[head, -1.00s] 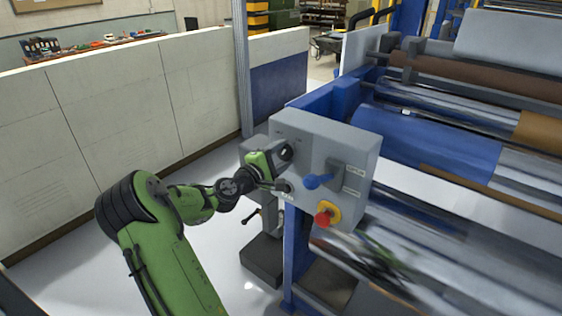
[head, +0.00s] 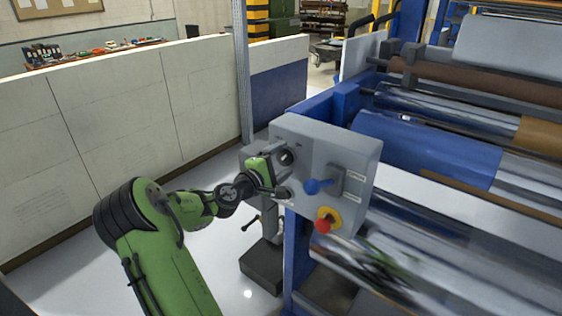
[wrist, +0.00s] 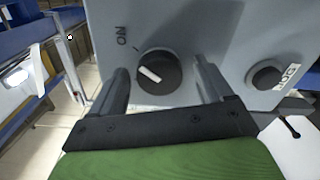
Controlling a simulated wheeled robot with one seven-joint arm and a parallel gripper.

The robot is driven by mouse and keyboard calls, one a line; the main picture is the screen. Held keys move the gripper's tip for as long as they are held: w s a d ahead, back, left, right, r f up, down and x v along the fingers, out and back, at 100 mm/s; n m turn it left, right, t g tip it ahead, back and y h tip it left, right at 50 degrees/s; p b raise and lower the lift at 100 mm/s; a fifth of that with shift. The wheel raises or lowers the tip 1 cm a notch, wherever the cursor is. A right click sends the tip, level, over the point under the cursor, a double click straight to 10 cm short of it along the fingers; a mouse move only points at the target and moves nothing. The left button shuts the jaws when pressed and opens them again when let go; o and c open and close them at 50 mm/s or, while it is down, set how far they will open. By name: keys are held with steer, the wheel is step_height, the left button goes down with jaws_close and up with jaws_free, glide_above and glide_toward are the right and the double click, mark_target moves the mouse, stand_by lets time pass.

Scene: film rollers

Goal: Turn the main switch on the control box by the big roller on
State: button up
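The grey control box (head: 320,140) stands by the big roller (head: 425,145). Its switch, a round black knob (wrist: 160,74) with a white pointer bar, faces my gripper (wrist: 163,82) in the wrist view. The fingers are apart, one on each side of the knob; I cannot tell whether they touch it. The pointer slants toward the upper left. An upside-down "ON" label (wrist: 121,33) and a small tick lie above and left of the knob. In the head view my gripper (head: 281,166) is at the box's left side and partly covers the knob.
A smaller black button (wrist: 265,75) sits right of the knob in the wrist view.

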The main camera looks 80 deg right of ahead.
steer(key=b+v, duration=0.1)
steer(key=v, duration=1.4)
steer(key=shift+w+a, duration=0.25)
steer(key=shift+a, duration=0.1)
